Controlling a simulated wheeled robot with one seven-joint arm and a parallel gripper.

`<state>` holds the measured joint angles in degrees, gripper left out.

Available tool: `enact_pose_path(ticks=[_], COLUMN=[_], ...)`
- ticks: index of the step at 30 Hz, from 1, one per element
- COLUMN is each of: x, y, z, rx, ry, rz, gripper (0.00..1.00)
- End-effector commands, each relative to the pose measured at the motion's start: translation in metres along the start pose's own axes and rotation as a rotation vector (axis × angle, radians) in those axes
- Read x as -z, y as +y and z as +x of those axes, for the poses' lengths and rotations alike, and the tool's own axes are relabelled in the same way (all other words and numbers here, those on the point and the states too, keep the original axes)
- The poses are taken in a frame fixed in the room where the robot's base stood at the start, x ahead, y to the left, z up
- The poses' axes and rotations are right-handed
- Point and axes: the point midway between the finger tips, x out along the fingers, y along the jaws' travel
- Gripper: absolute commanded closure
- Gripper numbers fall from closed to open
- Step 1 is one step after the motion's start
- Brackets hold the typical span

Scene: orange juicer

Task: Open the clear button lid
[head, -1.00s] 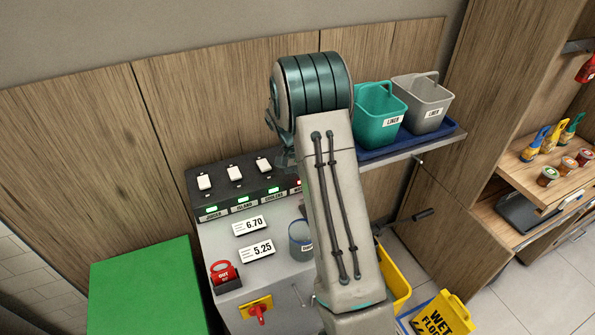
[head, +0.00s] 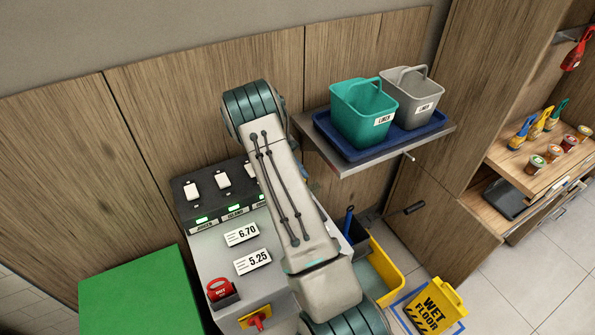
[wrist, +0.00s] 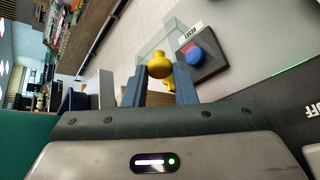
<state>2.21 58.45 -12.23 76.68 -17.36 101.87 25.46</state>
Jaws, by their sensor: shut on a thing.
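In the wrist view, the two blue-grey fingers of my gripper (wrist: 159,86) are closed around a small yellow knob (wrist: 159,66). The clear lid (wrist: 153,38) shows as a see-through panel behind and above the knob, and it looks tilted up. Beside it, a blue button (wrist: 193,56) and a red one sit on a dark base (wrist: 210,52) with a white label. How far the lid is open is hard to tell. In the head view, my arm hides the fingers, the lid and the buttons.
A dark switch panel (head: 190,205) stands behind. A blue tray (head: 330,140) with two bins is to the right. A green box (head: 140,300) is at left.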

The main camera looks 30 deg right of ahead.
Motion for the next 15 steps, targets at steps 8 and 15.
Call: enact_pose_path(ticks=[8,15], x=[-0.0040,-0.0054], y=[-0.0030,-0.0044], z=[-0.0016,-0.0030], rx=[-0.024,-0.026], ry=[-0.012,-0.008], rz=[-0.009,-0.010], gripper=[1.00,0.73])
